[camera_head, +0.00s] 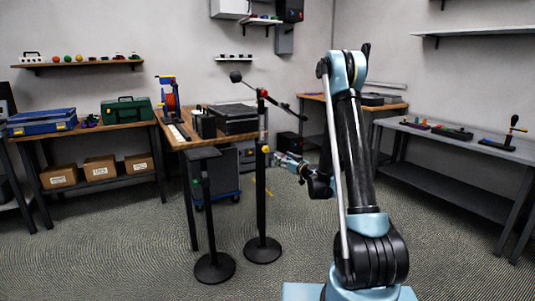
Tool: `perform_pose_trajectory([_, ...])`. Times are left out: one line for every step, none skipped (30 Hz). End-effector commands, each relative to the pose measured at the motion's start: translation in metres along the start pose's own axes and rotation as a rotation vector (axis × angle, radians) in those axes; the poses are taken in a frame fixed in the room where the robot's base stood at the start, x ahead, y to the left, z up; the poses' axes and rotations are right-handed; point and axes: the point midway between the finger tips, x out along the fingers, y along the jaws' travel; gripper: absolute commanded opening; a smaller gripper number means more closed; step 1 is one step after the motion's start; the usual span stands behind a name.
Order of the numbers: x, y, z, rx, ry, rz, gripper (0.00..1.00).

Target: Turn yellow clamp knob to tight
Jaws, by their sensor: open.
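A small yellow knob (266,149) sits partway up a black upright pole stand (261,195) in the middle of the view. I take it to be the clamp knob; whether it is tight or loose cannot be told. My gripper (279,158) is open and points left, just right of the knob and slightly lower. It looks apart from the knob, with nothing visible between its fingers. The exact gap is too small to tell.
The pole stand carries a red part (263,93) and a slanting boom (285,106) near its top. A second black stand (206,210) is to its left. A wooden workbench (178,140) is behind them, and a grey bench (455,152) is at right. Open floor lies in front.

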Motion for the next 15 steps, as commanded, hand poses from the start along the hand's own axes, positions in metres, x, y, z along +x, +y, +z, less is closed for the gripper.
perform_pose_trajectory([0.002,0.002,0.004,0.0,0.006,0.005,0.54])
perform_pose_trajectory([0.003,0.002,0.005,0.0,0.009,0.008,0.54])
perform_pose_trajectory([0.004,0.003,0.007,-0.001,0.012,0.011,0.54])
perform_pose_trajectory([0.004,0.004,0.007,-0.001,0.014,0.013,0.54])
perform_pose_trajectory([0.005,0.004,0.008,-0.001,0.015,0.014,0.54])
perform_pose_trajectory([0.007,0.004,0.009,-0.002,0.016,0.015,0.54])
perform_pose_trajectory([0.009,0.004,0.009,-0.002,0.016,0.015,0.54])
perform_pose_trajectory([0.012,0.004,0.009,-0.002,0.016,0.015,0.54])
perform_pose_trajectory([0.016,0.004,0.009,-0.002,0.017,0.014,0.54])
perform_pose_trajectory([0.02,0.004,0.009,-0.002,0.017,0.014,0.54])
perform_pose_trajectory([0.024,0.004,0.009,-0.002,0.017,0.014,0.54])
perform_pose_trajectory([0.03,0.004,0.009,-0.002,0.017,0.013,0.54])
perform_pose_trajectory([0.035,0.004,0.009,-0.002,0.018,0.014,0.54])
perform_pose_trajectory([0.04,0.004,0.009,-0.002,0.018,0.014,0.54])
perform_pose_trajectory([0.047,0.004,0.009,-0.002,0.018,0.015,0.54])
